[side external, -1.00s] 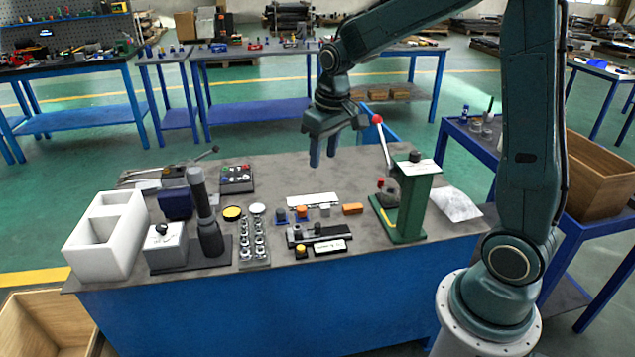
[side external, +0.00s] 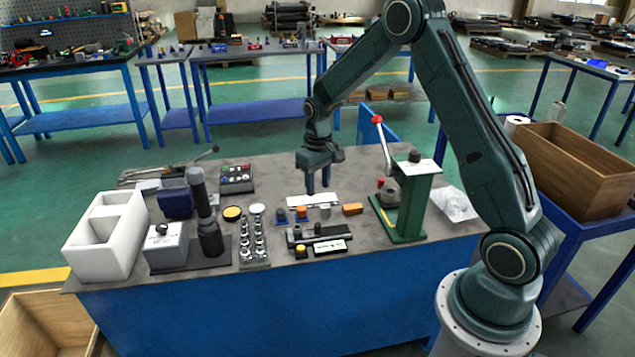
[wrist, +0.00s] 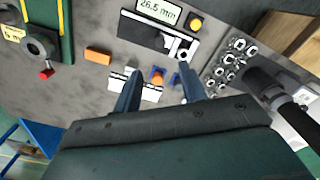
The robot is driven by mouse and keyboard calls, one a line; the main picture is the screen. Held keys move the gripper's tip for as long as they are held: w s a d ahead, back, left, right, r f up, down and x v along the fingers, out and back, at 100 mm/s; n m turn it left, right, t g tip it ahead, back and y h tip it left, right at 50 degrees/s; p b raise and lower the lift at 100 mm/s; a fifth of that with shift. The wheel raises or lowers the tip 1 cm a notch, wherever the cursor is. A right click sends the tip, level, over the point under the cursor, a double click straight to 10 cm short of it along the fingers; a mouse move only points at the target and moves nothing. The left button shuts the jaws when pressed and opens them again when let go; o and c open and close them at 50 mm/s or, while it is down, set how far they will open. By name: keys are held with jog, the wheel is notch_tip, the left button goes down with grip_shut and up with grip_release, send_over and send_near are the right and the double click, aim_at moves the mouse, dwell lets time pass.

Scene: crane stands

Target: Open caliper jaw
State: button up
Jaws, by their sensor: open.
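The caliper fixture (side external: 318,235) is a black base with a dark sliding bar and knobs, near the front middle of the bench. In the wrist view the caliper (wrist: 146,36) lies beyond my fingertips, with a label reading 26.5 mm (wrist: 158,12) and a yellow button (wrist: 196,23) beside it. I cannot tell how wide its jaw stands. My gripper (side external: 318,188) points down above the bench, behind the caliper and over a white strip. In the wrist view my gripper (wrist: 157,78) is open, its two dark fingers apart, with nothing held between them.
An orange-topped piece (side external: 302,212), a grey cylinder (side external: 325,210) and an orange block (side external: 352,209) stand between gripper and caliper. The green press (side external: 410,205) with its red-knobbed lever is at right. A socket rack (side external: 253,242) and dark upright tool (side external: 205,215) stand at left.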

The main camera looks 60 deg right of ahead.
aim_at(318, 225)
jog(key=shift+f, duration=0.15)
notch_tip(318, 225, down, 13)
jog(key=shift+f, duration=0.2)
dwell(0.5)
grip_shut()
